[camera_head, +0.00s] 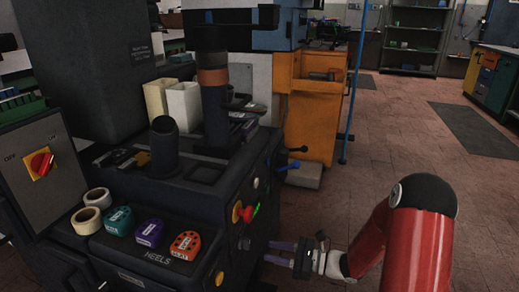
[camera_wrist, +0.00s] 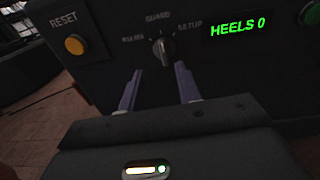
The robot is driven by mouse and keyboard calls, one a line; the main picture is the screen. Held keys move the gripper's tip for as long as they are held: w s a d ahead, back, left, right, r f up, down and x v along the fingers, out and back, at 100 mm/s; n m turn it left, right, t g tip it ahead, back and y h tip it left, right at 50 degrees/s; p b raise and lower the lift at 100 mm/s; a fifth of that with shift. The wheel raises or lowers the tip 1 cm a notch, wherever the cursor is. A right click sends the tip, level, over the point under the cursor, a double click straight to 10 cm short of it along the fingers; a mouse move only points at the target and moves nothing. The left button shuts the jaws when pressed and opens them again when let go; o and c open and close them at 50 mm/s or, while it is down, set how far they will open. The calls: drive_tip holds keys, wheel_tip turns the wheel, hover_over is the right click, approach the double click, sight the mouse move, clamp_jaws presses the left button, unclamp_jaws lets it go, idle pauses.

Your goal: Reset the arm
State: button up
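My gripper (camera_head: 270,252) is at the end of my red arm, in front of the press's (camera_head: 190,200) right-hand panel in the head view. In the wrist view my gripper (camera_wrist: 158,88) has its two purple-grey fingers apart with nothing between them. They point at the panel around a dark selector knob (camera_wrist: 163,52) labelled GUARD, which appears just beyond the tips. I cannot tell whether a finger touches it. My arm is extended low beside the press.
A yellow RESET button (camera_wrist: 75,44) is left of the knob, and a green display (camera_wrist: 238,27) reads HEELS 0. Coloured heel blocks (camera_head: 149,232) and tape rolls (camera_head: 92,207) lie on the press ledge. An orange cabinet (camera_head: 312,115) stands behind. Open tiled floor (camera_head: 400,140) lies to the right.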

drive_tip(key=s+a+r+n+g+h, duration=0.2)
drive_tip(key=s+r+n+g+h, duration=0.5)
drive_tip(key=s+r+n, duration=0.45)
drive_tip(key=s+d+r+n+t+h+p, duration=0.1)
drive_tip(key=s+d+r+n+t+h, duration=0.5)
drive_tip(key=s, duration=0.6)
drive_tip(key=d+r+n+h, duration=0.2)
drive_tip(key=d+n+h, duration=0.1)
drive_tip(key=d+n, duration=0.1)
drive_tip(key=shift+d+r+t+h, duration=0.35)
drive_tip(key=shift+t+h, duration=0.05)
